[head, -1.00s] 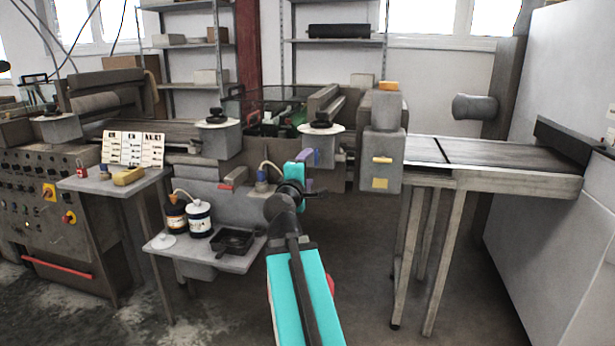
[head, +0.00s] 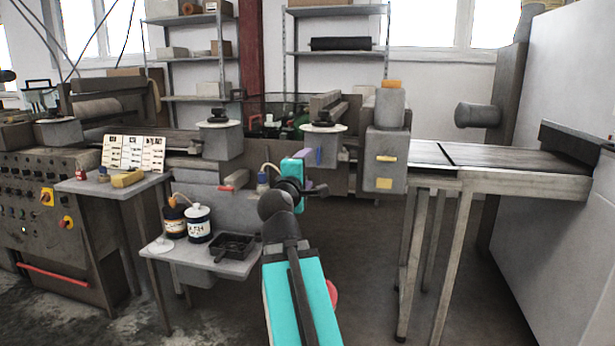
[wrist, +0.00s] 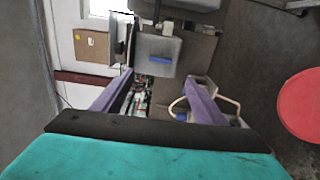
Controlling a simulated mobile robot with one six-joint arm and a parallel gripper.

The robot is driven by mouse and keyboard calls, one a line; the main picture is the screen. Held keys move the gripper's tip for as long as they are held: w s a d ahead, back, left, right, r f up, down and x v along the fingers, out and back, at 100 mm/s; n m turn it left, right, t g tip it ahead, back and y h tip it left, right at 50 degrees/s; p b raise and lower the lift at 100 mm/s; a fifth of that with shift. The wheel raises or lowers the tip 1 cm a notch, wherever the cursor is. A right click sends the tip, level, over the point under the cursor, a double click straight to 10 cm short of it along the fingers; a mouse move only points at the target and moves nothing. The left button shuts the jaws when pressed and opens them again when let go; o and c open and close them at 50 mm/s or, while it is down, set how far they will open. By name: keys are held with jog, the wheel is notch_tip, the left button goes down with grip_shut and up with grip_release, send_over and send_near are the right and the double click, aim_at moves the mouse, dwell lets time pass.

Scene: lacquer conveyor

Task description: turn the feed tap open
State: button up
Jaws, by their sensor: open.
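My gripper (head: 304,186) is raised in front of the machine, its purple fingers spread with nothing between them in the wrist view (wrist: 160,98). I cannot tell for sure which part is the feed tap. A blue handle (head: 318,157) sits on a grey block under a white disc; it also shows in the wrist view (wrist: 160,60), beyond the fingers and apart from them. A red lever (head: 228,188) is on the machine front, left of the gripper. A yellow handle (head: 387,158) is on a grey box to the right. My arm hides part of the machine front.
A small capped pot with a pale hose (head: 263,181) stands beside my gripper; the hose also shows near a finger in the wrist view (wrist: 228,98). A low shelf (head: 215,262) holds bottles and a black tray (head: 233,246). A conveyor table (head: 520,172) stands right. Floor between is free.

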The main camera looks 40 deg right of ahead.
jog(key=shift+s+a+b, duration=0.3)
jog(key=shift+a+b, duration=0.05)
jog(key=shift+a, duration=0.15)
dwell(0.3)
